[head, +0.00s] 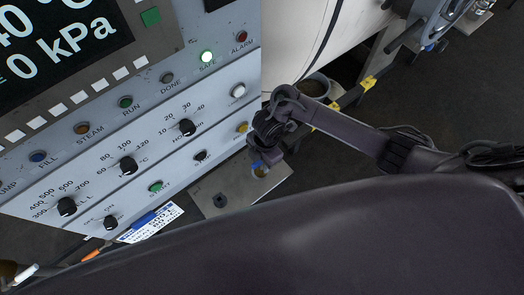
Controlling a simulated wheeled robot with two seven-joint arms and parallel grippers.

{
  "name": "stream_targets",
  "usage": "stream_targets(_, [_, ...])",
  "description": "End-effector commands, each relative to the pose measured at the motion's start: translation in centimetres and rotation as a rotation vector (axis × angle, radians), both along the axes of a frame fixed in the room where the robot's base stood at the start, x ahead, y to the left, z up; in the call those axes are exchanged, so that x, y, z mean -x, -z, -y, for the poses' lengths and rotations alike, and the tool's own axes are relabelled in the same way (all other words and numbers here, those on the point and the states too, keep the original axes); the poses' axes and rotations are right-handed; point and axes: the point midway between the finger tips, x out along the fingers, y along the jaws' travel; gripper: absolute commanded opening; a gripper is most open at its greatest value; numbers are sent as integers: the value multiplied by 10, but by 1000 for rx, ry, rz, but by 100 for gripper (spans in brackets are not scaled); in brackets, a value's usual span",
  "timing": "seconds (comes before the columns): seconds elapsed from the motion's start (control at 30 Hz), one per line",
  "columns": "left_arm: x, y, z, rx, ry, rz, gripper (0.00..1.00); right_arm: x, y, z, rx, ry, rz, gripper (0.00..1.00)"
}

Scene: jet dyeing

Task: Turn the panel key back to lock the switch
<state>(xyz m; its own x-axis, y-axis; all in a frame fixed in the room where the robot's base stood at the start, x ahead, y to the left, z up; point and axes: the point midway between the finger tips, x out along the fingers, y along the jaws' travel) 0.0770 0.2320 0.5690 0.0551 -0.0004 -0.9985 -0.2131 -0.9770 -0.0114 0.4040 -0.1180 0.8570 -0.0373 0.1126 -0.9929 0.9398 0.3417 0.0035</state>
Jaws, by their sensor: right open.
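The grey control panel (75,165) fills the left of the head view, with knobs, lamps and buttons. A small black OFF/ON knob (110,222) sits at its lower left. A metal plate (235,190) juts out below the panel's right end. A small blue piece (257,164) and a round brass-coloured part show over this plate, right at my right gripper (262,160). I cannot tell for sure whether these are the key and its lock. My right gripper is open, pointing down over the plate; its fingertips are small and partly hidden.
A dark square part (220,200) is on the metal plate. A white printed card (151,222) with a blue strip lies by the panel's lower edge. A yellow-and-black bar (345,98) and a bucket (315,86) stand behind my right arm.

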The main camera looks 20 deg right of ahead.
Motion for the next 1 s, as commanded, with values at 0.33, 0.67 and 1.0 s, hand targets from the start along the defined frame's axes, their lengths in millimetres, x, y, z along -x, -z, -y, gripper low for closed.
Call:
stream_targets(0.33, [-44, -3, 3, 6, 0, 64, 36, 1, 26, -3, 0, 0, 1, 40])
stream_targets(0.67, [-28, -1, 2, 4, 0, 42, 36, 1, 26, -3, 0, 0, 1, 25])
stream_targets(1.0, [-22, 1, 1, 3, 0, 32, 36, 0, 26, -3, 0, -15, 2, 0])
